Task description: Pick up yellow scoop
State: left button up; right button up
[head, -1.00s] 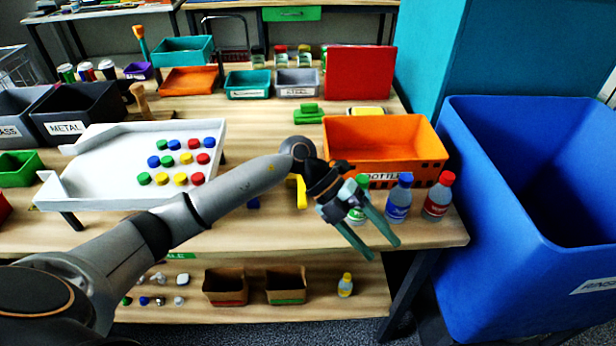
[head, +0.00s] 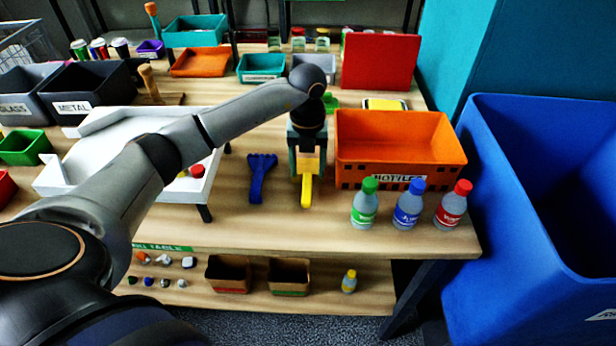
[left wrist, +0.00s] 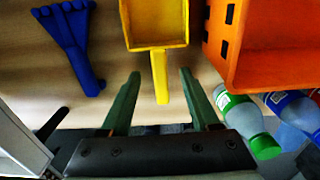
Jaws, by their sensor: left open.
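The yellow scoop (head: 306,192) lies on the wooden table, left of the orange crate, its handle toward the table's front edge. In the left wrist view the scoop (left wrist: 160,75) shows its square pan at the top and its handle pointing down between my fingertips. My left gripper (head: 307,170) is above the scoop in the head view and covers part of its pan. In the left wrist view the gripper (left wrist: 158,85) is open, with a finger on each side of the handle's line and clear space between. My right gripper is not in view.
A blue rake-like tool (head: 261,178) lies left of the scoop. The orange bottles crate (head: 400,178) stands close on the right, with three capped bottles, one of them green-capped (head: 366,205), in front. A white tray (head: 90,165) stands left. Bare table lies in front of the scoop.

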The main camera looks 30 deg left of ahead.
aim_at(307, 182)
pick_arm(q)
jog(key=f+p, duration=0.1)
jog(key=f, duration=0.4)
jog(key=shift+s+f, duration=0.15)
jog(key=shift+s, duration=0.05)
grip_shut()
dwell(0.3)
dwell(0.9)
